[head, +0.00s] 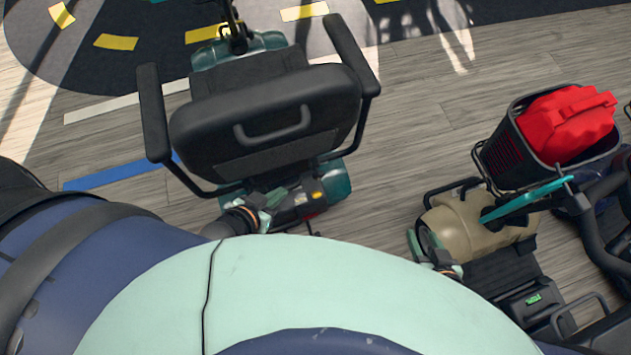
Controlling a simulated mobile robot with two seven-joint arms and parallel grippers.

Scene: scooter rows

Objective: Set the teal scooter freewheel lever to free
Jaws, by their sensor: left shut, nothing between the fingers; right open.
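The teal scooter (334,182) stands ahead of me with the black back of its seat (265,115) facing me. Its teal rear housing shows below the seat, with small yellow and red marks on a dark part. I cannot clearly make out the freewheel lever or its setting. My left gripper (268,205) is shut and empty, low at the left of the scooter's rear, close to the housing. Whether it touches is unclear. My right gripper (436,262) is open, beside a beige scooter (470,225) at the right, partly hidden by my body.
The beige scooter has a black basket (507,150) holding a red bag (568,122). More dark scooter parts crowd the right edge. Wooden floor (420,130) is clear between the two scooters. Blue tape (110,176) lies on the floor at left.

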